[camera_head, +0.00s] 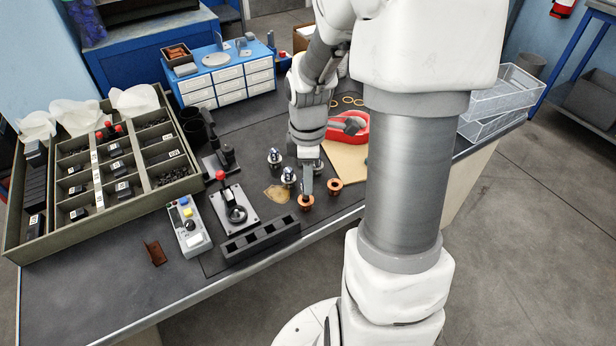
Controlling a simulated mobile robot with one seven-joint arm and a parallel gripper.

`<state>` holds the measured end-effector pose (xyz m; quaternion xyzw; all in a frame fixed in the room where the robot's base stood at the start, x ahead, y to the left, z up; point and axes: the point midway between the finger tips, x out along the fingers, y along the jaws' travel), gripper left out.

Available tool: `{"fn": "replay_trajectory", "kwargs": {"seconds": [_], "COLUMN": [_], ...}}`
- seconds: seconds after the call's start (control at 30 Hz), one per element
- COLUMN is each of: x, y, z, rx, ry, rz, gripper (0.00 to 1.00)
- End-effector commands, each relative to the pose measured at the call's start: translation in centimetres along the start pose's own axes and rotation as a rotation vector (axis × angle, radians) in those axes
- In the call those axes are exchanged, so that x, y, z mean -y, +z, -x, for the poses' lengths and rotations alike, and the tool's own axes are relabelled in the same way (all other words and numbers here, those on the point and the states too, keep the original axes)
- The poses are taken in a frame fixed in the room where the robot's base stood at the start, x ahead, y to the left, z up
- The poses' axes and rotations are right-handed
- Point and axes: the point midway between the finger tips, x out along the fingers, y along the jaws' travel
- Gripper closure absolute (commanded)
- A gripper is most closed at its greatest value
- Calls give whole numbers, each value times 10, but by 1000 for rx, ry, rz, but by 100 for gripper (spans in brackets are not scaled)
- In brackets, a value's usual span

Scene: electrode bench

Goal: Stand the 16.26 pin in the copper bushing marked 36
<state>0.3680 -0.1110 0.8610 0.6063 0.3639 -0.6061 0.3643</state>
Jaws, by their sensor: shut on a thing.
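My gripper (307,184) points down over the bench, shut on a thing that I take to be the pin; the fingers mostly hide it. The fingertips are directly above, or at the mouth of, a copper bushing (305,202). I cannot tell whether the held pin is inside that bushing. A second copper bushing (334,187) stands just to the right. The markings on both bushings and on the pin are too small to read.
Two silver-topped pieces (274,157) (289,175) stand left of my gripper. A red-knobbed fixture (236,212), a black slotted block (261,241) and a button box (189,226) lie nearer the front. A compartment tray (187,184) fills the left. A red dish (362,132) is behind right.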

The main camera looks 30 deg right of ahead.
Motion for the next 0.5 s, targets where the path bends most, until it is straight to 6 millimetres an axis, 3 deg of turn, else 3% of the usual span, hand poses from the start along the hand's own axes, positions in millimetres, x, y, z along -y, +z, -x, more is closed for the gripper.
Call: {"fn": "replay_trajectory", "kwargs": {"seconds": [0.5], "x": [0], "y": [0], "z": [-9], "rx": [0], "ry": [0], "rz": [0], "gripper": [100]}}
